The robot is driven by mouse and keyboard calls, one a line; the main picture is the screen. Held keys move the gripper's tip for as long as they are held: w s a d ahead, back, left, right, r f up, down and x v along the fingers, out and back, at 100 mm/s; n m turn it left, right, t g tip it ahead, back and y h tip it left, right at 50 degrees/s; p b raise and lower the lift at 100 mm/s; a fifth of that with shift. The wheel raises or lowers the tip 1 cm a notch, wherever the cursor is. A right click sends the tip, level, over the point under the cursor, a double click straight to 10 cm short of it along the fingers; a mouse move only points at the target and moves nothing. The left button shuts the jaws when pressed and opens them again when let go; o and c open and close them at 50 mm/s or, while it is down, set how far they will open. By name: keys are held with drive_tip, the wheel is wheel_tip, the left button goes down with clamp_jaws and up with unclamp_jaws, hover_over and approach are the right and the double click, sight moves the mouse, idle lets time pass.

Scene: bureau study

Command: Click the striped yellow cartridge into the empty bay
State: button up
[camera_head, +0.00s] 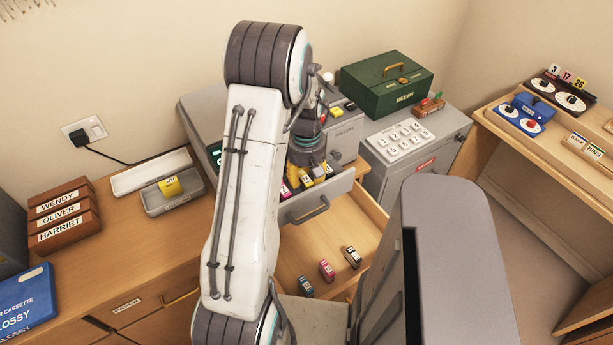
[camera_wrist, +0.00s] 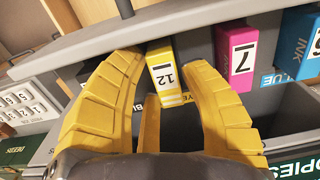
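The striped yellow cartridge (camera_wrist: 162,70), labelled 12, stands upright between the fingers of my gripper (camera_wrist: 165,58) in the wrist view. In the head view my gripper (camera_head: 314,173) is low over the open grey tray (camera_head: 330,188) of the machine. The cartridge's lower end is partly hidden, so I cannot tell how deep it sits. A magenta cartridge (camera_wrist: 236,52), labelled 7, and a blue cartridge (camera_wrist: 300,45) stand beside it in the row.
A yellow box (camera_head: 170,187) lies in a grey case on the desk. The wooden drawer (camera_head: 325,240) below is open with several small cartridges inside. A green cash box (camera_head: 388,85) and a keypad cabinet (camera_head: 415,140) stand to the right. The tray's handle (camera_head: 308,210) juts forward.

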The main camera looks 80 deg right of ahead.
sight(306, 176)
drive_tip(key=shift+o, duration=1.4)
wheel_tip(306, 176, up, 12)
